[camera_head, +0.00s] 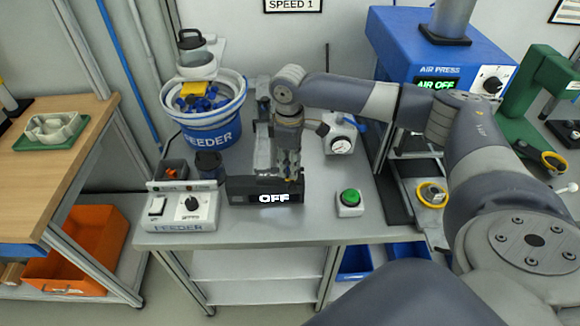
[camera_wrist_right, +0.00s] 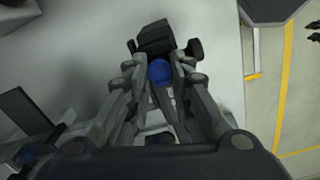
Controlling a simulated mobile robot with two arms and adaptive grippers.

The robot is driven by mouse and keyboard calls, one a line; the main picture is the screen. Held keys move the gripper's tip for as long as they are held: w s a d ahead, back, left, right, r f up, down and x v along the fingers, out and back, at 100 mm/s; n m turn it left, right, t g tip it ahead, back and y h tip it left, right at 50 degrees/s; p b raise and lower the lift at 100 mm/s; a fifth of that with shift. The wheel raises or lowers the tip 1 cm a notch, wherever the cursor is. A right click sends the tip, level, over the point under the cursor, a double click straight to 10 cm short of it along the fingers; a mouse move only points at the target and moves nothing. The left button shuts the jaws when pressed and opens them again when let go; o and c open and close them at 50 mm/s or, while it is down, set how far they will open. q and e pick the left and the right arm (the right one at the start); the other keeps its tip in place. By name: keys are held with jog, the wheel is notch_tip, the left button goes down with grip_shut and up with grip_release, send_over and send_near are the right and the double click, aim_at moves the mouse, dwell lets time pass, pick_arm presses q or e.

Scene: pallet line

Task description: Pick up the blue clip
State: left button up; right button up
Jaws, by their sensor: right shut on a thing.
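The blue clip (camera_wrist_right: 159,71) shows in the right wrist view as a small rounded blue piece between the fingertips. My right gripper (camera_head: 288,172) points down just behind the black box marked OFF in the head view. It also shows in the right wrist view (camera_wrist_right: 160,80), with its fingers shut on the blue clip. In the head view the fingers and the box hide the clip. Several blue pieces (camera_head: 200,103) lie in the blue feeder bowl (camera_head: 212,136) at the left. My left gripper is not in view.
The black OFF box (camera_head: 240,192) stands close in front of the right gripper. A green button (camera_head: 349,198), a gauge (camera_head: 341,146) and the feeder control box (camera_head: 182,212) are nearby. The blue air press (camera_head: 425,55) stands at the right. The grey table's front strip (camera_head: 270,233) is clear.

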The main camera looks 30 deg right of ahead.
jog(key=shift+r, duration=0.3)
notch_tip(320, 180, up, 2)
jog(key=shift+w+r+b, duration=0.1)
jog(key=shift+r+b, duration=0.1)
jog(key=shift+b, duration=0.4)
jog(key=s+a+m+b, duration=0.2)
jog(key=s+a+m, duration=0.6)
jog(key=s+a, duration=0.5)
jog(key=shift+s+r+m+b, duration=0.3)
jog(key=shift+s+r+b, duration=0.15)
jog(key=shift+s, duration=0.65)
